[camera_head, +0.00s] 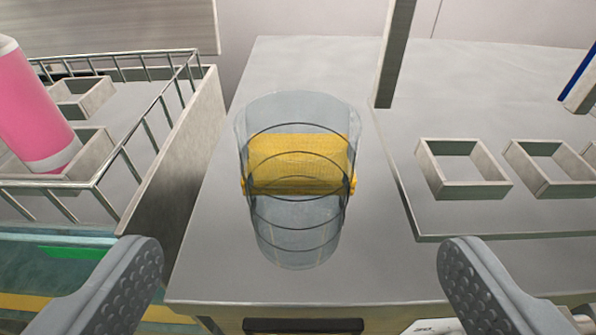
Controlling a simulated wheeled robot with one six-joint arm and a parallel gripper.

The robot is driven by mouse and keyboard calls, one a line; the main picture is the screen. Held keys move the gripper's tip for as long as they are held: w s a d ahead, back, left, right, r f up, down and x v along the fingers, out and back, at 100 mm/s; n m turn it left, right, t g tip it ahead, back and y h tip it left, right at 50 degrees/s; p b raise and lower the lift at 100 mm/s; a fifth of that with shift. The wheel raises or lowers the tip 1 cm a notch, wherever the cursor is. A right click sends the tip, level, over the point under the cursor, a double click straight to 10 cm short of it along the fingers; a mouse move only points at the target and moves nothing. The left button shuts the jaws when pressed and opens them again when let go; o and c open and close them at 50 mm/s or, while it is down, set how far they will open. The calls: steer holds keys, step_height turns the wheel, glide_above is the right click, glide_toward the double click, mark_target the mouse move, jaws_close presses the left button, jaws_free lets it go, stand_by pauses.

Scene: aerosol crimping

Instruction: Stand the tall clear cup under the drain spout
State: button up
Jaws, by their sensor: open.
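The tall clear cup (297,230) stands upright on the grey worktop in the middle of the view. It is see-through with dark rings around it, and a yellow block-like thing (300,165) shows through its upper part. I cannot tell whether that yellow thing is inside the cup or behind it. My gripper (305,275) is open, with one grey ribbed finger at the lower left and one at the lower right. The fingers are nearer to me than the cup and apart from it. I cannot make out a drain spout.
At left, a railed tray (160,170) holds square holders and a tilted pink can (35,110). At right, a raised plate (480,222) carries open square frames (463,190). A grey post (393,55) rises behind the cup. Bare worktop (205,250) lies around the cup.

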mark_target(298, 138)
steer(key=shift+x, duration=5.7)
steer(key=shift+f, duration=0.15)
steer(key=shift+c, duration=0.4)
steer(key=c, duration=1.1)
steer(key=shift+o, duration=0.2)
